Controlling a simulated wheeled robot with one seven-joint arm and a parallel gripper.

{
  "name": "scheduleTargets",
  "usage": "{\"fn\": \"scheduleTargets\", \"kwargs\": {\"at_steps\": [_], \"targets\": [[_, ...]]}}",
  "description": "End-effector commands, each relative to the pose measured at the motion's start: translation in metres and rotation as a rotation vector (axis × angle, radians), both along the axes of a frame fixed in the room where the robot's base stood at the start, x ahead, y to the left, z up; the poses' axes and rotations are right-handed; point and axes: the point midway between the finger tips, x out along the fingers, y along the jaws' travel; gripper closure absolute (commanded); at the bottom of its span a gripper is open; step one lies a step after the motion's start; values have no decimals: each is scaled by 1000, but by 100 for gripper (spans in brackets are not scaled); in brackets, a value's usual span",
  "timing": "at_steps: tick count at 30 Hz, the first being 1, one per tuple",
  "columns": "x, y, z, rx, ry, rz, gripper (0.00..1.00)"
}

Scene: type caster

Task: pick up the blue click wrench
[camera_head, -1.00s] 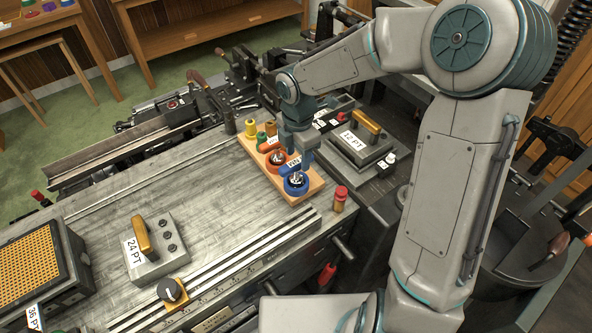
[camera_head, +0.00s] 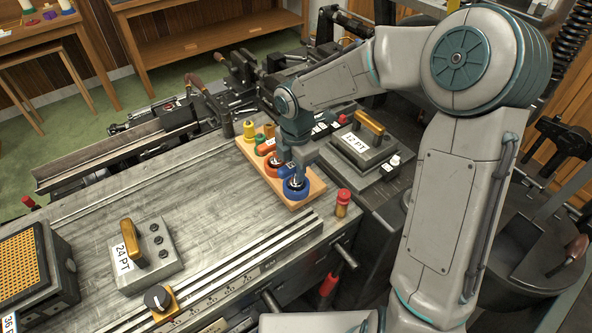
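The blue click wrench (camera_head: 296,189) is at the front end of a wooden block (camera_head: 311,193) on the metal bench. Its blue ring end shows around a dark, shiny centre. My gripper (camera_head: 299,167) points down right over it, at or just above the blue part. The fingers are small and partly merge with the tool, so I cannot tell whether they are open, shut or touching it. An orange tool (camera_head: 273,167) stands behind it on the same block, with a green one (camera_head: 270,131) and a yellow one (camera_head: 249,129) farther back.
A 12 PT block with a brass handle (camera_head: 368,123) stands to the right. A red-capped brass bottle (camera_head: 343,203) is close by at front right. A 24 PT block (camera_head: 145,255) sits at front left. The bench (camera_head: 190,200) left of the wooden block is clear.

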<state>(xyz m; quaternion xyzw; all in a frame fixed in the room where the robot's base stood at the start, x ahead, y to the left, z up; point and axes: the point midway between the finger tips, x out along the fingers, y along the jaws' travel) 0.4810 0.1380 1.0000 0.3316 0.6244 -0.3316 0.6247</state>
Motion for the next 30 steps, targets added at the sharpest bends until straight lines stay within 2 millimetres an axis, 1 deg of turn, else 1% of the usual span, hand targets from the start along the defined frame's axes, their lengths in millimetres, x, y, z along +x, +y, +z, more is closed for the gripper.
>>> {"fn": "scheduleTargets", "kwargs": {"at_steps": [1, 2, 11, 16, 20, 29, 30], "targets": [[0, 0, 0, -1, 1, 0, 95], [0, 0, 0, -1, 1, 0, 100], [0, 0, 1, 0, 0, 0, 100], [0, 0, 7, 0, 0, 0, 100], [0, 0, 16, 0, 0, 0, 100], [0, 0, 45, 0, 0, -1, 100], [0, -3, 49, -1, 1, -2, 100]]}}
